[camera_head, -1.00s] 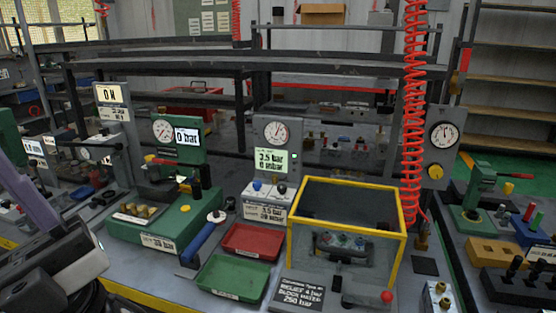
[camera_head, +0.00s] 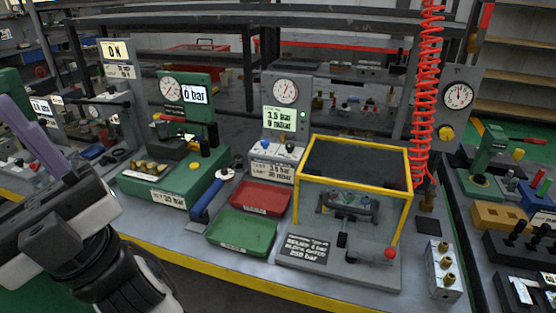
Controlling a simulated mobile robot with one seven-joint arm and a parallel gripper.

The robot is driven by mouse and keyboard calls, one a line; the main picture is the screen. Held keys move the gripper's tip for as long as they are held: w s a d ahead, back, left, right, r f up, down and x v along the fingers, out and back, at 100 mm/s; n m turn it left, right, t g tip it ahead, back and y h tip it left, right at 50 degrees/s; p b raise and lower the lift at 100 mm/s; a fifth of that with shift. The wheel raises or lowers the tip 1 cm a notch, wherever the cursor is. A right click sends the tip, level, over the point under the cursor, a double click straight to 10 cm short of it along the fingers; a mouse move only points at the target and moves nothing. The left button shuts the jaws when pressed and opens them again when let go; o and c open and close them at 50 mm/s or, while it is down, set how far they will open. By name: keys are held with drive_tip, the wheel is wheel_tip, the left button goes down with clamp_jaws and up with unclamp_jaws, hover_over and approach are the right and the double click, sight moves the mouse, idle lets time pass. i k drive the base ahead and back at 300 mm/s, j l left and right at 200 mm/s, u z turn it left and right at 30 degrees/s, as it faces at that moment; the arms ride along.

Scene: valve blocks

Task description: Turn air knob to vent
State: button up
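A grey panel (camera_head: 287,115) in the middle carries a round gauge (camera_head: 286,91) and a lit display reading about 3.5 bar. At its base are a blue knob (camera_head: 238,161) and a dark knob (camera_head: 290,146). A separate panel at right has a gauge and a yellow knob (camera_head: 446,132). I cannot tell which knob is the air knob, and any vent mark is too small to read. My gripper (camera_head: 40,140), with purple and grey parts, is at the left edge, well apart from these knobs. Its fingers cannot be made out clearly.
A yellow-framed clear box (camera_head: 352,190) stands right of the knobs. A red tray (camera_head: 261,197) and green tray (camera_head: 242,233) lie in front. A red coiled hose (camera_head: 424,90) hangs at right.

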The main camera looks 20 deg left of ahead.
sight(290, 147)
drive_tip(key=j+z, duration=0.3)
drive_tip(key=j, duration=0.4)
drive_tip(key=j+z, duration=0.3)
drive_tip(key=j, duration=0.4)
drive_tip(key=i, duration=0.45)
